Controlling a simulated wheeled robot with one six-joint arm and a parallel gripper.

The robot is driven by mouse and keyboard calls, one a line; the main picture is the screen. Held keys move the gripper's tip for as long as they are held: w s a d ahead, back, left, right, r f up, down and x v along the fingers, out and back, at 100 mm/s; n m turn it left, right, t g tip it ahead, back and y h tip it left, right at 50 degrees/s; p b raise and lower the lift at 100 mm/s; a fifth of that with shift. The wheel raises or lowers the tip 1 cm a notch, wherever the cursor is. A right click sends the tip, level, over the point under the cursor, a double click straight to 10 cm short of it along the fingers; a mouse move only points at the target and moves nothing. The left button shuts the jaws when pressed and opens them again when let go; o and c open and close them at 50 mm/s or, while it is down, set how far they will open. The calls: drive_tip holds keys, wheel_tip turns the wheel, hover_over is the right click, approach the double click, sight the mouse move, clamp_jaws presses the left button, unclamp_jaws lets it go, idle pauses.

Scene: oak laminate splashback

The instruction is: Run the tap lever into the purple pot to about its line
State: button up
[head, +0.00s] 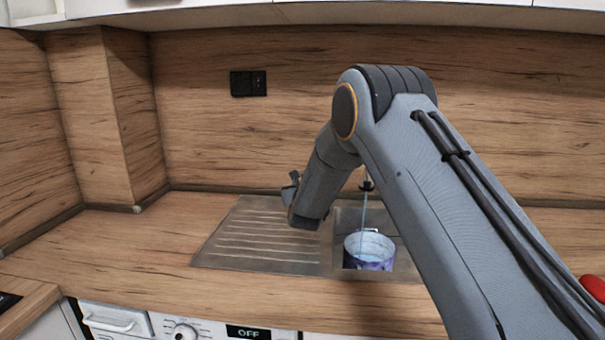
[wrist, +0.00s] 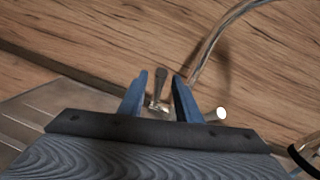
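The purple pot (head: 368,266) stands upright in the sink basin under the tap outlet (head: 366,186). A thin stream of water (head: 364,215) falls from the outlet into the pot. Pale blue shows inside the pot; I cannot make out its line or the exact water level. In the wrist view, my gripper (wrist: 159,78) is open, with its two blue fingers on either side of the upright metal tap lever (wrist: 160,88). Gaps show beside the lever, and I cannot tell whether either finger touches it. My arm hides the lever and most of the tap in the head view.
A ribbed metal drainboard (head: 262,240) lies left of the basin. The wooden worktop (head: 120,250) is clear at the left. The curved metal spout (wrist: 215,45) rises close to the right finger. A wooden splashback (head: 220,140) stands behind.

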drive_tip(key=shift+w+a+p, duration=0.2)
drive_tip(key=shift+w+p, duration=0.2)
drive_tip(key=shift+w, duration=1.35)
drive_tip(key=shift+w+a+p, duration=0.15)
drive_tip(key=shift+w+p, duration=0.2)
drive_tip(key=shift+w, duration=1.35)
clamp_jaws()
